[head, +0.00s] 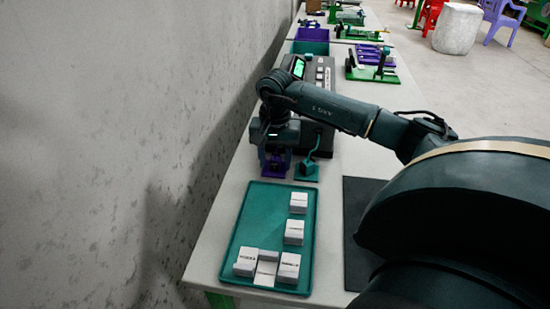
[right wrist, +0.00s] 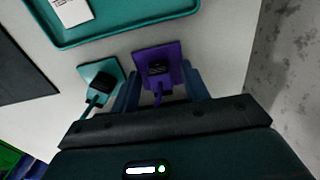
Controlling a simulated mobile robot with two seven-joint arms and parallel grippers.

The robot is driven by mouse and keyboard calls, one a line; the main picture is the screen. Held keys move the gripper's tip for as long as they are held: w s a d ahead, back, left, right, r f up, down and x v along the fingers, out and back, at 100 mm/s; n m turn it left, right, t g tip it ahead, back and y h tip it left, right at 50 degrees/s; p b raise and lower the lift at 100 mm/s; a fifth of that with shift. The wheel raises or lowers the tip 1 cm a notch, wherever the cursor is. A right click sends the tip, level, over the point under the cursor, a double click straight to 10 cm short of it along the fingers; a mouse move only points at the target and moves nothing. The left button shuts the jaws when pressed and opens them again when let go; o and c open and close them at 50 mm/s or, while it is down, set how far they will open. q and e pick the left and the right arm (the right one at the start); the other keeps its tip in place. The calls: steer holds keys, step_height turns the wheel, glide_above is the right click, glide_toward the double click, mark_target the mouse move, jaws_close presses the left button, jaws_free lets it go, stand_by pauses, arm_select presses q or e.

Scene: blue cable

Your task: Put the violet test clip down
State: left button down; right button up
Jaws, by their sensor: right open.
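The violet test clip (head: 274,163) sits on the table between the teal tray and the instrument box, on or as part of a small violet square base. In the right wrist view the violet clip (right wrist: 158,88) has a dark part in its middle and lies between my fingers. My right gripper (head: 276,156) is open over it, one blue-grey finger on each side, with a gap at both sides in the wrist view (right wrist: 161,78). The gripper body hides part of the clip in the head view. My left gripper is not in view.
A teal clip (head: 307,169) with a cable stands on a teal base close beside the violet one. A teal tray (head: 244,230) with several white blocks lies nearer. A dark instrument box (head: 318,92) is behind, a black mat (head: 360,210) to the right, the wall to the left.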

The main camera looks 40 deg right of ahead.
mark_target(275, 160)
step_height(275, 160, up, 12)
steer(key=shift+r+p, duration=0.15)
steer(key=shift+p, duration=0.2)
stand_by(0.5)
